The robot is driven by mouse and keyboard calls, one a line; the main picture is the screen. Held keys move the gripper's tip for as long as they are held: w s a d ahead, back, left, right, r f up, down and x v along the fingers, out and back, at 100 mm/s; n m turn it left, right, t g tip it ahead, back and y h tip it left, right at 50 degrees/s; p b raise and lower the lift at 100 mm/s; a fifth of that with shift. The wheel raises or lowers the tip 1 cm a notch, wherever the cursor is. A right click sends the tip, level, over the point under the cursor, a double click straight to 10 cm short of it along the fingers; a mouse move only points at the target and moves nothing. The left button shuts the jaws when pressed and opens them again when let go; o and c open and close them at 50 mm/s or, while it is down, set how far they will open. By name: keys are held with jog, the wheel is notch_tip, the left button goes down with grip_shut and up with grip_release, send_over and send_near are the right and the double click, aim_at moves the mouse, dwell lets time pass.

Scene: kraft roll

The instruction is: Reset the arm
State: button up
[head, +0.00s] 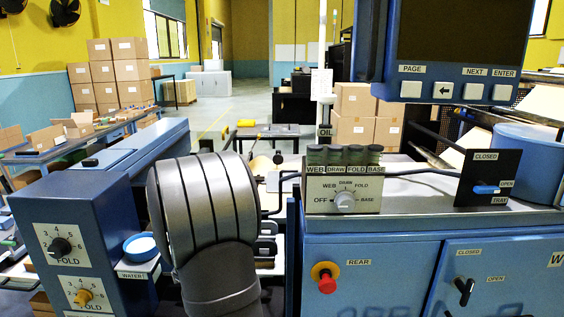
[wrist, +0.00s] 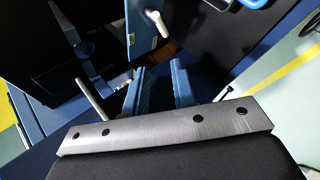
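My arm's thick grey links fill the centre left of the head view, and the gripper end is hidden there. In the wrist view my gripper (wrist: 158,77) shows two blue fingers beyond a grey metal bar. The fingers stand apart, with a dark gap between them and nothing visibly held. A blue panel with a white handle (wrist: 156,22) lies beyond the fingertips; I cannot tell how far away it is.
A blue cabinet with a red knob (head: 326,278) stands at right, with a selector box (head: 343,192) and a switch panel (head: 487,178) on top. A monitor (head: 458,45) hangs above. A dial cabinet (head: 62,245) and blue-rimmed water cup (head: 140,246) are left of my arm.

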jog(key=x, duration=1.7)
jog(key=shift+w+f, duration=0.15)
jog(key=shift+f, duration=0.05)
